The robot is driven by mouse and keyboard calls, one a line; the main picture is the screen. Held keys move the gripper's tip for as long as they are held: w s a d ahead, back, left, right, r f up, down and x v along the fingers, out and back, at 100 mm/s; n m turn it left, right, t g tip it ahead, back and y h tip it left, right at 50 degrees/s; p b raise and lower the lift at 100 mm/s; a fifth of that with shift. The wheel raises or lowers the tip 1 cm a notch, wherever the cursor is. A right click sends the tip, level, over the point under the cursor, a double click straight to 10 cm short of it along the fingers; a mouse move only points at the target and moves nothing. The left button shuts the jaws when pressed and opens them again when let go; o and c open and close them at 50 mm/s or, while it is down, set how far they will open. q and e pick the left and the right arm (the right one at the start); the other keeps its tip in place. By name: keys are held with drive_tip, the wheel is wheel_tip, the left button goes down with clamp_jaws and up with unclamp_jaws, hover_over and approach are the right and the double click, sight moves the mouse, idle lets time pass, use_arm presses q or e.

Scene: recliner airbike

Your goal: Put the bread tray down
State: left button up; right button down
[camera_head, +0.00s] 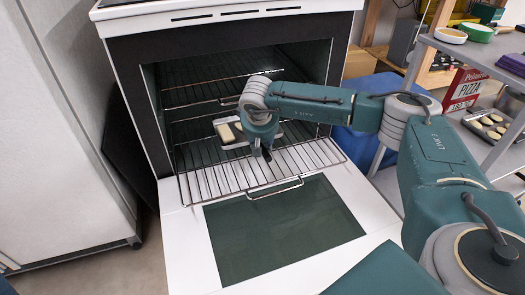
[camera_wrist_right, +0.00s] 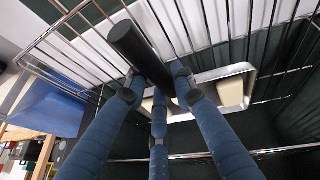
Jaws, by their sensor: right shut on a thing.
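The bread tray (camera_head: 236,146) is a shallow metal tray with pale bread (camera_head: 226,132) in it. It is at the oven's wire rack, partly hidden by my right gripper. My right gripper (camera_head: 262,149) is at the tray's near right side, pointing down. In the right wrist view its blue fingers are shut around a black cylindrical handle (camera_wrist_right: 138,50). The tray (camera_wrist_right: 213,76) shows behind the fingers there, with bread (camera_wrist_right: 231,93) in it. I cannot tell whether the tray touches the rack. My left gripper is not in view.
The oven's wire rack (camera_head: 215,184) is pulled out over the open white door (camera_head: 184,235). More racks are inside the oven. A blue bin (camera_head: 358,145) and a grey shelf (camera_head: 470,48) stand at the right. A pale cabinet (camera_head: 60,150) stands at the left.

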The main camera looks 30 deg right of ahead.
drive_tip(key=shift+w+d, duration=0.8)
drive_tip(key=shift+w, duration=0.3)
drive_tip(key=shift+f+b, duration=0.4)
drive_tip(key=shift+b, duration=0.1)
wheel_tip(320, 180, down, 2)
drive_tip(key=shift+f+b, duration=0.25)
drive_tip(key=shift+b, duration=0.45)
drive_tip(key=shift+f, duration=0.15)
drive_tip(key=c, duration=1.4)
unclamp_jaws()
drive_tip(key=shift+s, duration=0.1)
drive_tip(key=shift+c, duration=0.2)
drive_tip(key=shift+r, duration=0.2)
